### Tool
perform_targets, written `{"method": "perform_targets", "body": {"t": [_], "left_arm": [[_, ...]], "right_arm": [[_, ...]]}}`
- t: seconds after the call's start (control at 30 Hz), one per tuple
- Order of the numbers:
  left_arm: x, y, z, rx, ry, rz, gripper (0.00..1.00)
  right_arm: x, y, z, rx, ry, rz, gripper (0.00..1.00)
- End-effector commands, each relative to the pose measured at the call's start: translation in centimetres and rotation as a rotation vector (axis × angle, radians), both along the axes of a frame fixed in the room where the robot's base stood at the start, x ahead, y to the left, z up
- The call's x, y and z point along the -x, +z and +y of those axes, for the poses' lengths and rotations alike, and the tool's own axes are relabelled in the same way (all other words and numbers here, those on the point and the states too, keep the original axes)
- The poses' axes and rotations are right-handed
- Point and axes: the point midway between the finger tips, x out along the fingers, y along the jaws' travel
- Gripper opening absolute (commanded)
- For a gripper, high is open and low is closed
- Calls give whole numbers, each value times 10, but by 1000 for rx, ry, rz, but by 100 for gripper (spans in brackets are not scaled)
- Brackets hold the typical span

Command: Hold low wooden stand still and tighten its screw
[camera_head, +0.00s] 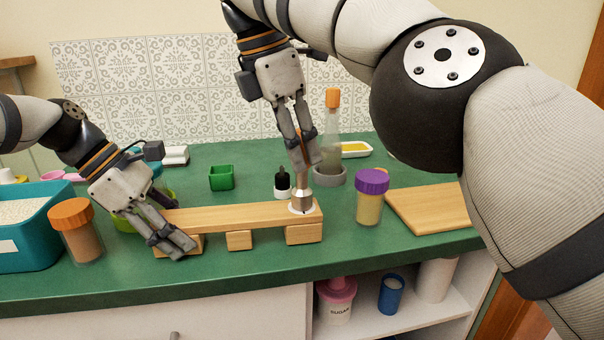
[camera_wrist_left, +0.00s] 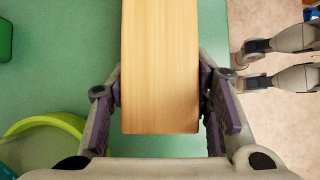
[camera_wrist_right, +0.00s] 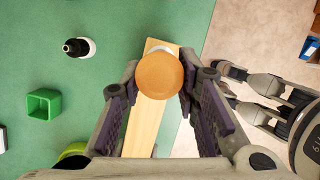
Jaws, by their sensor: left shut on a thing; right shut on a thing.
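The low wooden stand (camera_head: 235,217) lies along the green counter on short block feet. My left gripper (camera_head: 172,242) is shut across its left end; the left wrist view shows the plank (camera_wrist_left: 160,65) between both fingers. My right gripper (camera_head: 307,160) is shut on an upright screwdriver (camera_head: 303,188) with an orange handle and a metal lower part. The round handle top (camera_wrist_right: 160,75) shows between the fingers in the right wrist view. The tool's lower end is at a pale ring (camera_head: 292,209) on the stand's right end. The screw itself is hidden under the tool.
A purple-lidded jar (camera_head: 370,198) and a wooden board (camera_head: 430,208) stand right of the stand. A black-and-white dropper bottle (camera_head: 282,183), a green box (camera_head: 221,178) and an orange-capped bottle (camera_head: 332,125) are behind. An orange-lidded jar (camera_head: 76,232) and teal bin (camera_head: 35,245) are left.

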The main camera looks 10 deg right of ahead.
Motion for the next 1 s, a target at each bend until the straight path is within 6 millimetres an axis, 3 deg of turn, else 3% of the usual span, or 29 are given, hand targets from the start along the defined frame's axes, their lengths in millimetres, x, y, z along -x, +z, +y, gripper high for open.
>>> {"method": "perform_targets", "body": {"t": [0.23,0.27,0.33,0.37,1.0], "left_arm": [[0,1,-2,3,1,-1,0],[0,1,-2,3,1,-1,0],[0,1,-2,3,1,-1,0],[0,1,-2,3,0,-1,0],[0,1,-1,3,0,-1,0]], "right_arm": [[1,0,2,-5,-13,0,0],[1,0,2,-5,-13,0,33],[1,0,1,-5,-13,0,49],[1,0,1,-5,-13,0,52],[0,0,0,-3,-13,0,49]]}}
